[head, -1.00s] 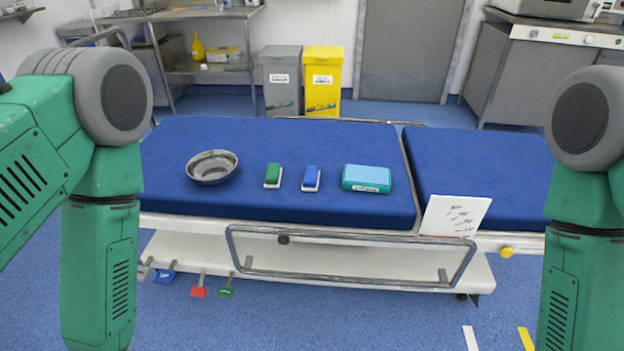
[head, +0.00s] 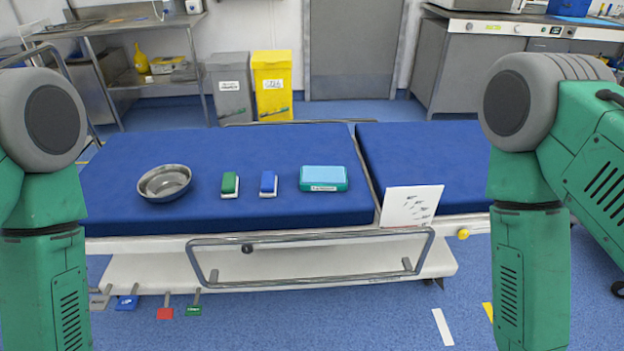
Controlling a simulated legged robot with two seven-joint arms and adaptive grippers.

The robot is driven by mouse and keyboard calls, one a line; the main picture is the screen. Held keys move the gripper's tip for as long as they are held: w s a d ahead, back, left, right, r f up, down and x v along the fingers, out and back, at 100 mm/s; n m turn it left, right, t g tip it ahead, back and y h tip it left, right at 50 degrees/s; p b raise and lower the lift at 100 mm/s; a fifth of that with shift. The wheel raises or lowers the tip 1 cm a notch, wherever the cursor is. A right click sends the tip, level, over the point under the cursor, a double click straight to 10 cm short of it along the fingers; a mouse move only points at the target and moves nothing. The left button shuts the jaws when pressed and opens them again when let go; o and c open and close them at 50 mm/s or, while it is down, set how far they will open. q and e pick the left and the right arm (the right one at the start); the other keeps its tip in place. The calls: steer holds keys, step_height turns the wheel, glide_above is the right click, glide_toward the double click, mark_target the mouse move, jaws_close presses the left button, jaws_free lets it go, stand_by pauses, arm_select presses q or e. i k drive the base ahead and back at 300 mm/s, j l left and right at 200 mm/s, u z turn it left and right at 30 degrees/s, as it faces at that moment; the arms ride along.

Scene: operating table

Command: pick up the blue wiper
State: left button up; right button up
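The blue wiper (head: 268,183) lies on the blue operating table (head: 110,215), a small block with a blue top and a white lower part. A similar green wiper (head: 230,184) lies just left of it, apart from it. My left arm stands at the left edge of the head view and my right arm at the right edge. Both hang down at the sides, apart from the table's objects. Neither gripper is in view. Nothing covers the blue wiper.
A metal bowl (head: 164,183) sits left of the wipers. A teal box with a light blue top (head: 324,179) lies right. A white card (head: 411,206) stands by the near edge. A metal side rail (head: 312,284) runs along the table's front. Grey (head: 231,90) and yellow (head: 272,88) bins stand behind.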

mark_target(268, 186)
steer(key=i+j+z, duration=0.1)
steer(key=i+j, duration=0.15)
steer(key=i+j+z, duration=0.15)
steer(key=j, duration=0.3)
steer(key=i+j+z, duration=0.1)
steer(key=i+j, duration=0.15)
steer(key=i+j+z, duration=0.15)
steer(key=j, duration=0.35)
